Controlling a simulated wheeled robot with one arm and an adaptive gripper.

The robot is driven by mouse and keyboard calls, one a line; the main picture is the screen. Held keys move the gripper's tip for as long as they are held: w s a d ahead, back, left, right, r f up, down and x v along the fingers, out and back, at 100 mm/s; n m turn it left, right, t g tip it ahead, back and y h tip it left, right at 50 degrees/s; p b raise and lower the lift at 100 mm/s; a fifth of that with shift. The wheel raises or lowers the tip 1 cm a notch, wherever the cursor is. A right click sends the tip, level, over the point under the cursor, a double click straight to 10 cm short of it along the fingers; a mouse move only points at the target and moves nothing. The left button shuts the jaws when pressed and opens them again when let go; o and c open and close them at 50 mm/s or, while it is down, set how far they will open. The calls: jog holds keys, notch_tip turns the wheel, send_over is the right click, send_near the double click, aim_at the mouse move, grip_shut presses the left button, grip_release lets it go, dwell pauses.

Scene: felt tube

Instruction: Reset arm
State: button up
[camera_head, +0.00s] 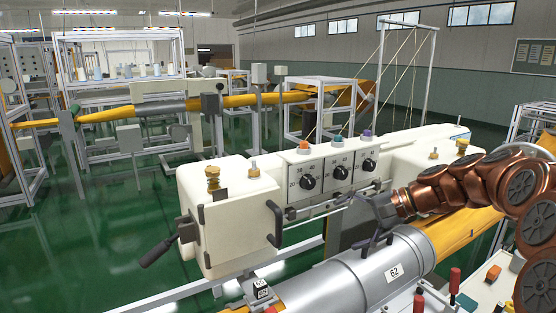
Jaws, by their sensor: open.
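My gripper (376,226) is at the end of my copper-coloured arm, which reaches in from the right. Its dark fingers are spread apart, and I see nothing between them. It is above the grey cylinder (352,286) marked 62 and in front of the cream machine's panel. The fingertips are small in the picture, and I cannot tell whether they touch anything.
The cream machine (232,212) has black knobs, coloured buttons and a crank handle (160,250) at left. A control box (490,282) with red and green parts is at bottom right. Yellow tubes and white frames stand behind. Green floor (80,255) is clear at left.

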jog(key=s+a+f+n+g+h, duration=0.2)
jog(key=s+a+f, duration=0.1)
jog(key=s, duration=0.7)
jog(key=s+a+f+n+g+h, duration=0.2)
jog(key=s+a+h, duration=0.1)
jog(key=s, duration=0.7)
jog(key=s+d+f+n+h+p, duration=0.1)
jog(key=s+d+f+n+h, duration=0.1)
jog(key=s, duration=0.7)
jog(key=s+d+f+n+g+h+p, duration=0.1)
jog(key=s+d+f+h, duration=0.3)
jog(key=s, duration=0.5)
jog(key=shift+s+d+f+n, duration=0.3)
jog(key=shift+d+f+n, duration=0.25)
jog(key=shift+d, duration=0.45)
jog(key=shift+r, duration=0.1)
